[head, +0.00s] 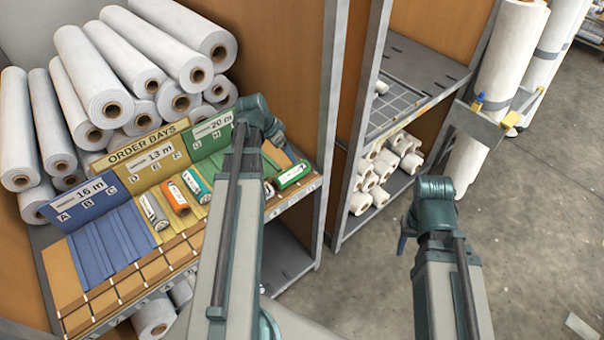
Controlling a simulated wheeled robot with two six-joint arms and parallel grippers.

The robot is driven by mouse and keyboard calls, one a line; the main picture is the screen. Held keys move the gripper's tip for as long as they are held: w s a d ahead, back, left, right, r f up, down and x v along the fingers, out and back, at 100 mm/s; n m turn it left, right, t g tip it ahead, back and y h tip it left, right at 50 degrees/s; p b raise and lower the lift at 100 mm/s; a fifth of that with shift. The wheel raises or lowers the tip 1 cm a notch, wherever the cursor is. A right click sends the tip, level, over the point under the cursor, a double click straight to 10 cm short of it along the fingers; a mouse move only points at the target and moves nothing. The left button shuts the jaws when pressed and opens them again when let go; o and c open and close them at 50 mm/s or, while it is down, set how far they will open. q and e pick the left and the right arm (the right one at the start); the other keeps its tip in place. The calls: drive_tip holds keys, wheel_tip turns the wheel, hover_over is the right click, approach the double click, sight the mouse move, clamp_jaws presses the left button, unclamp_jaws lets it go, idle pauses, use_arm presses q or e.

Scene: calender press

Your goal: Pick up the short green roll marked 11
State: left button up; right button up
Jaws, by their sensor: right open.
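A short green roll (292,175) with a white label lies at the right end of the order shelf, tilted slightly; its number is too small to read. A teal-green roll (192,183) with a white label lies further left on the shelf, partly behind my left arm. My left gripper (279,141) is over the right part of the shelf, above and apart from the green roll; its fingers are mostly hidden. My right gripper (403,243) hangs over the floor to the right, open and empty, away from the rolls.
An orange roll (176,198) and a white roll (153,212) share the shelf. The order bays sign (141,147) and bay boards stand behind them. Large white rolls are stacked at the back left. A rack (340,190) with small white rolls stands right of the shelf.

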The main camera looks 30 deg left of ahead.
sight(295, 168)
use_arm(q)
drive_tip(key=b+x, duration=0.8)
drive_tip(key=shift+f, duration=0.35)
drive_tip(key=b+x, duration=0.5)
drive_tip(key=shift+f, duration=0.25)
drive_tip(key=shift+s+r, duration=0.1)
drive_tip(key=shift+r, duration=0.05)
drive_tip(key=shift+c, duration=0.2)
drive_tip(key=c, duration=1.5)
drive_tip(key=shift+o, duration=0.2)
